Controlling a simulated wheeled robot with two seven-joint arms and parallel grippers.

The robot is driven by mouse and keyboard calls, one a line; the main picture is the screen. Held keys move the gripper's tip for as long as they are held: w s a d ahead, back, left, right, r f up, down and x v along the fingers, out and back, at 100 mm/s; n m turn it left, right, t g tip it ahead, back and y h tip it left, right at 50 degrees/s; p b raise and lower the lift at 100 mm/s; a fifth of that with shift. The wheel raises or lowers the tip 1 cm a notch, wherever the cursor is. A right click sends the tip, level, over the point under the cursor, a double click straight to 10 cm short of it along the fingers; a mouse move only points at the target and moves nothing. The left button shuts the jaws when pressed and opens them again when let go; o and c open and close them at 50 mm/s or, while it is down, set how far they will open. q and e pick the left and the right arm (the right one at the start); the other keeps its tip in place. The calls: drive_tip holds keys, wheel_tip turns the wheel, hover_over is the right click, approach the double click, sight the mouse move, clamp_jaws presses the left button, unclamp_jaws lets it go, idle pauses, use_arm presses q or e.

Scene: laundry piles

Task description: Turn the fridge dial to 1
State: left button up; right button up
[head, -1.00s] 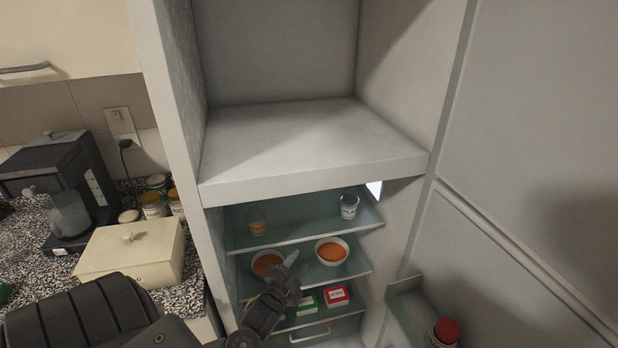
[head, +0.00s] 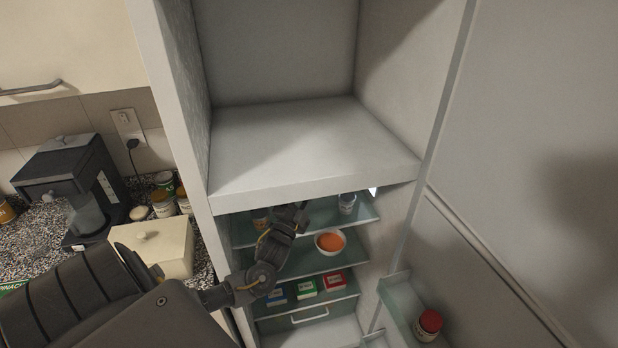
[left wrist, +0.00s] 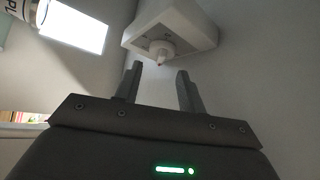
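The fridge dial (left wrist: 160,50) is a small white round knob on a white housing (left wrist: 178,25) fixed to the fridge's inner wall, seen in the left wrist view. The numbers on it are too small to read. My left gripper (left wrist: 160,88) is open and empty; its two fingers point toward the dial, just short of it and apart from it. In the head view my left gripper (head: 298,212) reaches into the open fridge near its top glass shelf (head: 325,211), and the dial is hidden there. My right gripper is not in view.
The open door holds a red-lidded jar (head: 428,325). A bright light panel (left wrist: 75,25) is near the dial. A coffee machine (head: 75,170) stands left outside.

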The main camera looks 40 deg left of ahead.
use_arm(q)
drive_tip(key=shift+p+x, duration=0.5)
drive_tip(key=shift+x, duration=1.5)
drive_tip(key=shift+c, duration=0.4)
drive_tip(key=c, duration=0.6)
drive_tip(key=shift+w+d+f+n+g+y+b, duration=0.1)
drive_tip(key=shift+n+g+y+b, duration=1)
drive_tip(key=shift+n+y+b, duration=2.2)
drive_tip(key=shift+w+d+f+n+g+y+b, duration=0.1)
drive_tip(key=shift+n+g+y+b, duration=1)
drive_tip(key=shift+n+y+b, duration=2.1)
drive_tip(key=shift+w+f+n+g+y+b, duration=0.1)
drive_tip(key=shift+n+g+y+b, duration=1.45)
drive_tip(key=shift+n+b, duration=2.95)
drive_tip(key=shift+t+y, duration=0.45)
drive_tip(key=o, duration=0.7)
